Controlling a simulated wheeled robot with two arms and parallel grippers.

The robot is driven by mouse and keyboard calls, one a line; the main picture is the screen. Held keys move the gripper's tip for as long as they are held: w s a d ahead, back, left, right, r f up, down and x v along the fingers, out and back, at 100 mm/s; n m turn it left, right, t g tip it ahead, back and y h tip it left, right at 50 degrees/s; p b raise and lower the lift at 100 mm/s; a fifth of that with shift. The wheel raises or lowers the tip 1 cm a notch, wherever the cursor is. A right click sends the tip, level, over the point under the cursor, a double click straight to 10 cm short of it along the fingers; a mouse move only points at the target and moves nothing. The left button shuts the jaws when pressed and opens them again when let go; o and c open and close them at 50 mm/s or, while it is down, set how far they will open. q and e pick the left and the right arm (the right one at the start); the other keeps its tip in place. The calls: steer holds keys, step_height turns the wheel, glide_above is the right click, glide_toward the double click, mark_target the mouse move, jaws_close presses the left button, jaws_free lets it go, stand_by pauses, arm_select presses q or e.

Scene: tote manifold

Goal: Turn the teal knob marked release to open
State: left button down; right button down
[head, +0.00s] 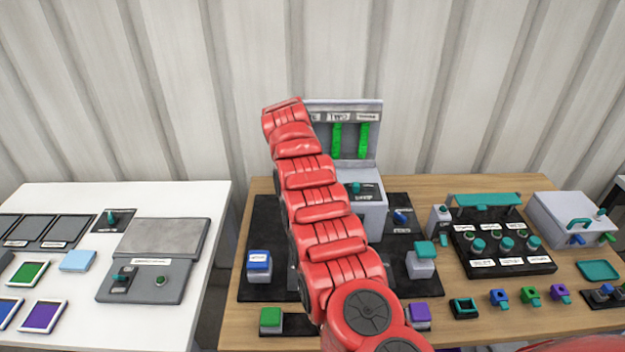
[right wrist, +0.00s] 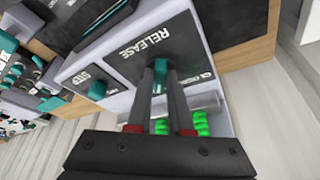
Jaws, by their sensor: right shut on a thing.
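In the right wrist view, the teal knob (right wrist: 159,76) sits on a dark plate marked RELEASE (right wrist: 143,38). My right gripper (right wrist: 160,68) reaches to it, with its two fingertips closed around the knob from both sides. The fingers hide part of the knob, so its exact angle is hard to read. In the head view, my red right arm covers the left part of the grey unit (head: 372,212), and hides the release knob and my right gripper. My left gripper is in neither view.
A second teal knob (right wrist: 97,90) beside a STEP label is close to the fingers. Green tubes (head: 363,140) stand in the unit's upper bay. A black panel with several teal knobs (head: 507,243) lies to the right. A white table (head: 190,200) with a grey panel is at left.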

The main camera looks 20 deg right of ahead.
steer(key=c, duration=0.8)
jaws_free()
steer(key=v, duration=1.7)
steer(key=shift+a+r, duration=0.15)
steer(key=shift+a, duration=0.05)
